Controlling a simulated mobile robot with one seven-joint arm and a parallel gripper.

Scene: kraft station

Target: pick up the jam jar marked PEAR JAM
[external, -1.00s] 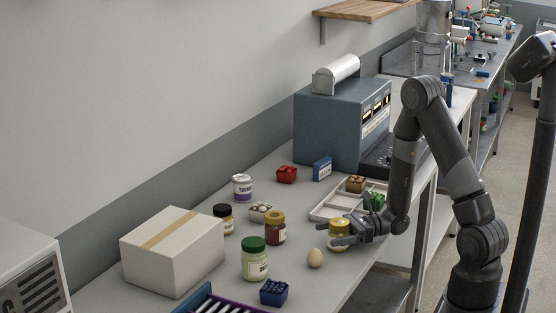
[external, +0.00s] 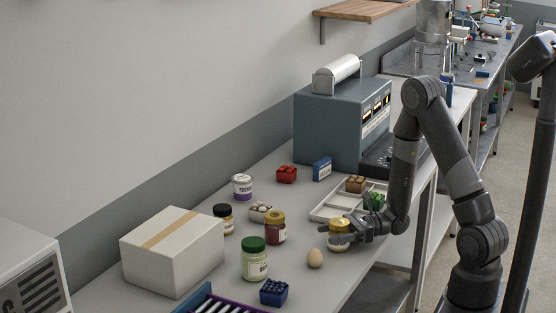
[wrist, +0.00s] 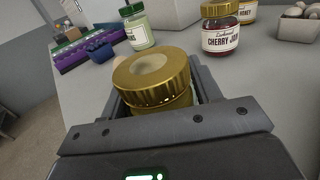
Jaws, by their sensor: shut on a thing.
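A jar with a gold lid (wrist: 152,80) stands between the fingers of my gripper (wrist: 155,100) in the wrist view. The external view shows the same jar (external: 338,241) upright near the table's front edge, with my gripper (external: 345,233) closed around it from the right. The jar looks to be on the table top. Its label is hidden by the fingers, so I cannot read whether it says PEAR JAM.
A CHERRY JAM jar (wrist: 220,30), a green-lidded jar (external: 254,262), an egg (external: 314,258) and a blue carton (external: 273,292) stand near. A white divided tray (external: 328,207) lies behind the gripper. A cardboard box (external: 172,250) stands at left.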

